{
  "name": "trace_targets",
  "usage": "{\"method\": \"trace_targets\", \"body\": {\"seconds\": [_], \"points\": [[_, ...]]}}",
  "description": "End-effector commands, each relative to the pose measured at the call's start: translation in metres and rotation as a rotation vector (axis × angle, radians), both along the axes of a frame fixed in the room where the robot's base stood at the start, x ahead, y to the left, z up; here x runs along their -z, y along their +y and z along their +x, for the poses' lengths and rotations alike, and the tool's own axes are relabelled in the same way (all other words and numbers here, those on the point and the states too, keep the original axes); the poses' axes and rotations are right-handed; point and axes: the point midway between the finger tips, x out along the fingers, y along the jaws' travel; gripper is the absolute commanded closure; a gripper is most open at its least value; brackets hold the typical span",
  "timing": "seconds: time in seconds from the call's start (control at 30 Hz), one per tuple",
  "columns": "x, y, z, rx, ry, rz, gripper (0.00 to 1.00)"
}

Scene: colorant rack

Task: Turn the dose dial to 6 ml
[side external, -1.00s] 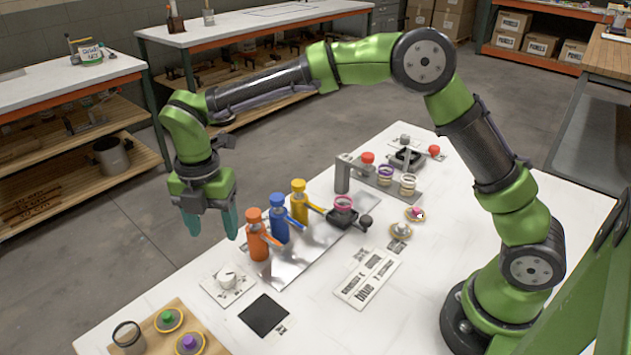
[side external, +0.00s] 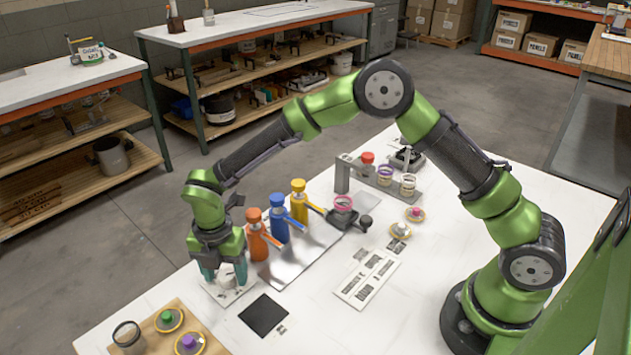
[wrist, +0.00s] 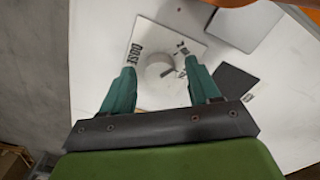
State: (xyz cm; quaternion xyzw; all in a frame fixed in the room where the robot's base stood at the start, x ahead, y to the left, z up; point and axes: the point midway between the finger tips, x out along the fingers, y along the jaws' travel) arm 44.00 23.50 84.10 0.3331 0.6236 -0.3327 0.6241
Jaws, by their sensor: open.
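The dose dial (wrist: 159,70) is a pale round knob on a white square plate (wrist: 150,36) with the word DOSE on it. In the side view the dial (side external: 228,280) is partly hidden by the fingers, and its plate (side external: 222,296) shows at the table's left part. My gripper (side external: 226,280) points down at the dial, with its teal fingertips low near the plate. In the wrist view my gripper (wrist: 155,73) is open, one finger on each side of the dial. A gap seems to show on both sides. The dial's setting is too small to read.
A black square pad (side external: 264,315) lies in front to the right.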

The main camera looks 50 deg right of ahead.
Motion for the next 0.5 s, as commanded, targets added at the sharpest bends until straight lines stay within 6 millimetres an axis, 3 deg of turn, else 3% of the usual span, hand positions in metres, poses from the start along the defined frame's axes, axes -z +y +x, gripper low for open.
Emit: {"method": "trace_targets", "body": {"seconds": [0.07, 0.4, 0.5], "points": [[-0.0002, 0.0000, 0.0000, 0.000, 0.000, 0.000, 0.44], [-0.0007, 0.0000, 0.0001, 0.000, 0.000, 0.000, 0.95], [-0.0008, 0.0000, 0.0001, 0.002, 0.000, 0.000, 0.95]]}}
